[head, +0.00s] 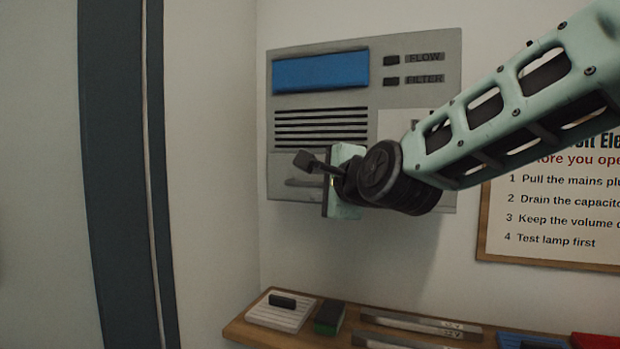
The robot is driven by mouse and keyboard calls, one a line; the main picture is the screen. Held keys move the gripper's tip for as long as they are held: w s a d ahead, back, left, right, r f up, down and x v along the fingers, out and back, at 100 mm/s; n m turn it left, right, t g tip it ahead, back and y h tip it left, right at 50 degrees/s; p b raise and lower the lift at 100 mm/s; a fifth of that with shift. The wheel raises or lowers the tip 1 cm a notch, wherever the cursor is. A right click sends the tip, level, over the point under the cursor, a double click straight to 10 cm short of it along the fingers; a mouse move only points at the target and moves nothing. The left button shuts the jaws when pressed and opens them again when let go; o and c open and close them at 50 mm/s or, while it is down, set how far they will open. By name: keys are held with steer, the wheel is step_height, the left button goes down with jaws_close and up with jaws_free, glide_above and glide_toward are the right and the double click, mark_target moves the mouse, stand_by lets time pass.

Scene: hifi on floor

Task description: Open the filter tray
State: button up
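A grey wall unit (420,52) hangs on the wall, with a blue panel at its top and dark vent slots below. The filter tray (283,166) appears to be the plain grey front under the slots, with a bar-like handle (298,183) on it. It looks flush with the unit, and its right part is hidden by my arm. My gripper (306,162) is in front of the tray, with a dark fingertip just above the handle in the picture. I see no clear grip on the handle. The spacing of the fingers is hidden.
Two dark buttons labelled FLOW (391,60) and FILTER (391,81) sit at the unit's upper right. A notice board (560,246) hangs to the right, partly behind my arm. A wooden shelf (244,331) below holds several small items.

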mark_target(311, 184)
steer(key=p+x, duration=0.1)
steer(key=x, duration=0.4)
steer(key=shift+p, duration=0.35)
jaws_close()
